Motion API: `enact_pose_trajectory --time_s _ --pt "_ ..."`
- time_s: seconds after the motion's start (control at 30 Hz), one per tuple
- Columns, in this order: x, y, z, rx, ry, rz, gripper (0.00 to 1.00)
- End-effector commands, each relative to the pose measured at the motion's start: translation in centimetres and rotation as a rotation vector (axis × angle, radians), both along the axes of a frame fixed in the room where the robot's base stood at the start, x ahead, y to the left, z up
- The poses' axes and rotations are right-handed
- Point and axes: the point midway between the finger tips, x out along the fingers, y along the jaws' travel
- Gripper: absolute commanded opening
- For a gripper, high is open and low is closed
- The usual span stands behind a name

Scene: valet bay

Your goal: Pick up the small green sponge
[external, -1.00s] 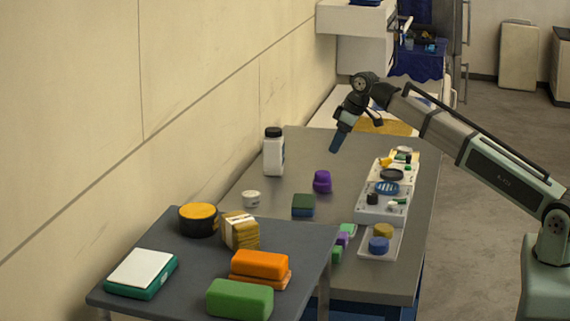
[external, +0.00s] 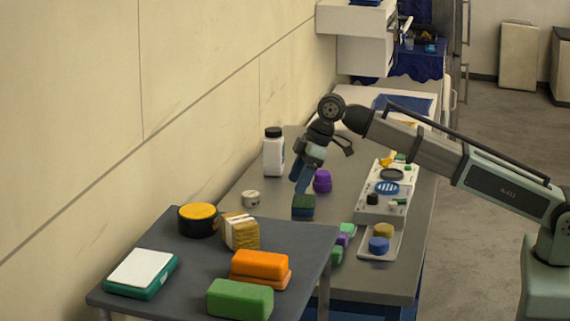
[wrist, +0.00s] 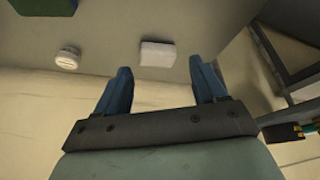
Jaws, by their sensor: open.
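A small dark green sponge with a blue underside (external: 303,208) lies on the grey long table in the external view. A green piece, likely the same sponge, is cut off at the top left of the wrist view (wrist: 45,5). My gripper (external: 301,184) is above the table, pointing down and tilted, its blue fingers just over the sponge in the picture; its height above it is unclear. In the wrist view my gripper (wrist: 160,72) is open with nothing between its fingers.
A white bottle (external: 273,155), white tub (external: 251,198) and purple object (external: 322,181) stand near the sponge. Small green pieces (external: 347,230) lie by a white tray (external: 367,250). A larger green block (external: 240,300) and orange block (external: 260,264) sit on the near table.

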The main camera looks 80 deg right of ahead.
Motion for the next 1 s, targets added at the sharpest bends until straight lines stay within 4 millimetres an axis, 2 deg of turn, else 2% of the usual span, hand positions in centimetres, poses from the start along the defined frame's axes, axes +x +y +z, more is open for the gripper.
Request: enact_pose_trajectory --time_s 0.03,0.2,0.4,0.5,0.63,0.77,1.0 --pt "-0.4 1.6 0.0 -0.004 0.002 0.023 0.70" --pt "-1.7 5.7 0.1 -0.013 0.017 0.071 0.70" --pt "-3.8 9.8 0.1 -0.002 0.070 0.025 0.70" --pt "-4.9 10.9 0.0 0.015 0.110 -0.059 0.70" --pt "-6.0 11.3 -0.1 0.038 0.162 -0.197 0.70" --pt "-6.9 10.8 -0.3 0.065 0.218 -0.381 0.70" --pt "-8.6 9.7 -0.7 0.119 0.319 -0.817 0.70"
